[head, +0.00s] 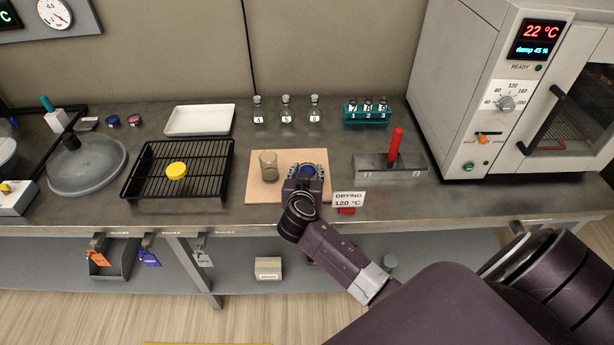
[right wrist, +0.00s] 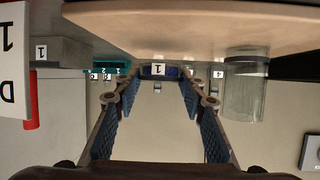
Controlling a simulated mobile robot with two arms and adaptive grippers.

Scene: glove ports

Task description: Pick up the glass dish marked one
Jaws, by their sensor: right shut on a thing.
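My right gripper (head: 306,168) is low over the right half of a tan board (head: 262,192) on the bench. It is shut on a small dish with a blue part (head: 307,171), mostly hidden by the fingers in the head view. In the right wrist view, which is upside down, a label reading 1 on the dish (right wrist: 158,70) shows between the fingertips (right wrist: 163,74). I cannot tell whether the dish touches the board. My left gripper is not in view.
An empty glass beaker (head: 269,165) stands left on the board. A black wire rack (head: 150,185) holds a yellow-lidded dish (head: 176,170). A grey stand with red handle (head: 394,146), a drying sign (head: 348,199) and an oven (head: 480,90) are to the right. Bottles stand behind.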

